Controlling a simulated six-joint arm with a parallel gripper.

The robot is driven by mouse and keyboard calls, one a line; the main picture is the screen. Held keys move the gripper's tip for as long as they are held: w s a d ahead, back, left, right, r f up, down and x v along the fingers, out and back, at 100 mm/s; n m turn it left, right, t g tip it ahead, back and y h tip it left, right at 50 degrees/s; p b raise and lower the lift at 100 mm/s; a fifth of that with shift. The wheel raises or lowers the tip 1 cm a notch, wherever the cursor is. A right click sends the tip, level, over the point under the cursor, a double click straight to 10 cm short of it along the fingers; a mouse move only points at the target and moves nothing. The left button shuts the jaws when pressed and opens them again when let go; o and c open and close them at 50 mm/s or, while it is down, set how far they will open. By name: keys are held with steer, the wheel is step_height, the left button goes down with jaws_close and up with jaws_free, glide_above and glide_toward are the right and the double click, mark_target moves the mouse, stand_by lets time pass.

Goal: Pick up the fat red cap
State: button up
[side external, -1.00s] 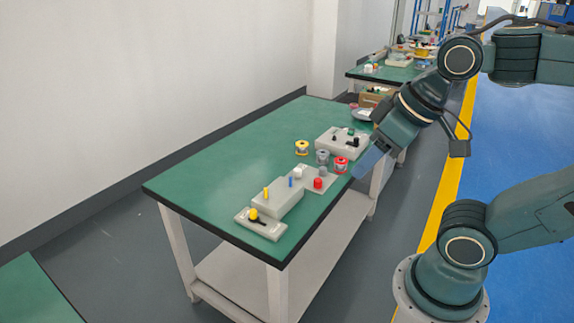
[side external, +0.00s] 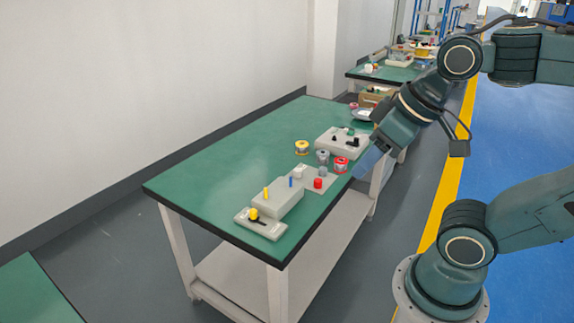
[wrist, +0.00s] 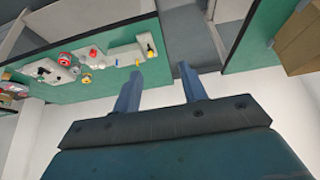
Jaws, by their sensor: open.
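The fat red cap (side external: 318,183) stands on a light grey plate (side external: 327,174) near the right edge of the green table. In the wrist view a red cap (wrist: 93,52) shows small, left of my fingers, among the grey fixtures. My gripper (side external: 369,164) is open and empty, off the table's right edge in the side view, up and to the right of the cap. In the wrist view its two blue fingers (wrist: 160,74) are spread apart with nothing between them.
A red spool (side external: 341,165), a grey spool (side external: 322,157) and a yellow spool (side external: 302,148) stand behind the cap. A grey block (side external: 278,201) with yellow and blue pegs is at the front. Another grey fixture (side external: 343,142) lies behind. The table's left part is clear.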

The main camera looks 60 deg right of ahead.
steer(key=shift+o, duration=1.3)
steer(key=w+d+r+m+g, duration=0.2)
steer(key=w+d+m, duration=0.4)
steer(key=w, duration=0.6)
steer(key=m+g, duration=0.4)
steer(key=m, duration=1.1)
glide_above(319, 179)
step_height(319, 179, down, 23)
steer(key=shift+a+f, duration=0.15)
steer(key=shift+f, duration=4.1)
